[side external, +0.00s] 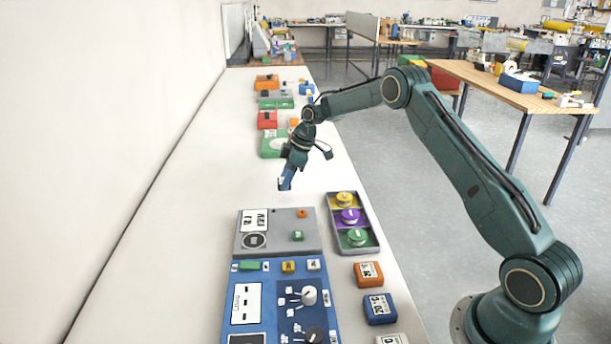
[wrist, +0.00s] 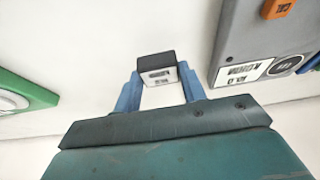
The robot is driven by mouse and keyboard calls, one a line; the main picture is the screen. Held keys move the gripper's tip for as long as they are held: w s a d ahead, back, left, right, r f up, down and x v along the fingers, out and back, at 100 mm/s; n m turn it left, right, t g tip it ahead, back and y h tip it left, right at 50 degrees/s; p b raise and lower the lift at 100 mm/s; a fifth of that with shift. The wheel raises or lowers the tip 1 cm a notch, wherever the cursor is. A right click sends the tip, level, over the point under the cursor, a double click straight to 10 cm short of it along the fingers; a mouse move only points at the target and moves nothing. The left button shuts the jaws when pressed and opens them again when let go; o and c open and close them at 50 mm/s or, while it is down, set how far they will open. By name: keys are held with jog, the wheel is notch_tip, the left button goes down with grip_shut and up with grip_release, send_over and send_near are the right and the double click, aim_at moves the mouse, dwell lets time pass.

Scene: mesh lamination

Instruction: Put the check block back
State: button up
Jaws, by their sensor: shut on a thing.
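My gripper (wrist: 157,91) is shut on a small dark grey block (wrist: 156,59) with a white printed label. The block sits between the two blue fingertips in the wrist view. In the side view my gripper (side external: 286,184) points down above the white bench, beyond the grey panel; the block is mostly hidden there. An orange labelled block (side external: 369,274), a blue labelled block (side external: 380,308) and a pale labelled block (side external: 392,339) stand in a row along the bench's right edge.
The grey panel (side external: 278,245) and blue panel (side external: 246,332) with knobs lie nearest the camera. A dark tray (side external: 372,247) with yellow, purple and green round pieces lies right of them. A green device (side external: 271,146) and several boxes stand farther back. The bench's left side is clear.

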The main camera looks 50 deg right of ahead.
jog(key=shift+f, duration=1.9)
jog(key=shift+f, duration=0.1)
jog(key=o, duration=1.1)
jog(key=v, duration=1.2)
